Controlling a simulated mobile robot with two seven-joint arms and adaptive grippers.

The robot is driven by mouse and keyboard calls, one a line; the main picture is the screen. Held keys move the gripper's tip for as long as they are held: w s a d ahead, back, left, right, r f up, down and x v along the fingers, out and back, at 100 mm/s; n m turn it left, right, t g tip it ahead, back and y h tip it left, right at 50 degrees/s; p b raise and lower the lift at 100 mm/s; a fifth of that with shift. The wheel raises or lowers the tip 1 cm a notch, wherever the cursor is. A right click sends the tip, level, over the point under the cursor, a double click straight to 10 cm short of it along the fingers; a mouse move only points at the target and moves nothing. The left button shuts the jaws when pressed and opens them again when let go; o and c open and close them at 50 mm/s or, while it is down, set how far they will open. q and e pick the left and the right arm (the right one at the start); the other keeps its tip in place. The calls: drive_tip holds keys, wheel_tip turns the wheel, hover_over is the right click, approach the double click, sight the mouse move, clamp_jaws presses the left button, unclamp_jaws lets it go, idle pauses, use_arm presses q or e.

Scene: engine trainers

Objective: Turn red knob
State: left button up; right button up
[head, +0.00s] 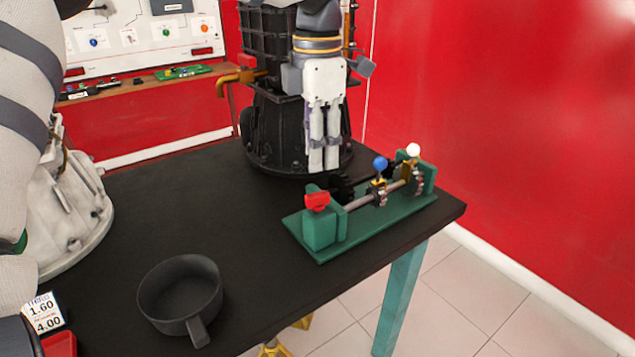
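The red knob (317,201) sits on top of the left end block of a green bench fixture (352,237) on the black table. The fixture also carries a shaft, a blue ball lever (380,164) and a white ball lever (413,151). My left gripper (323,168) points straight down above and behind the red knob in the picture, in front of the black engine. Its two pale fingers are side by side with almost no gap and nothing visible between them. It appears apart from the knob. My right gripper is not in view.
A black engine (272,127) stands at the table's back, with an orange pipe (240,77) on its left. A grey pan (180,290) lies at the front left, near a pale casting (80,222). The black tabletop (190,205) is bare between them. A red wall is right.

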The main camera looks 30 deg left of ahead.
sight(317, 194)
use_arm(q)
wheel_tip(317, 194, down, 9)
drive_tip(key=shift+w+a+r, duration=0.1)
drive_tip(key=shift+r, duration=0.05)
clamp_jaws()
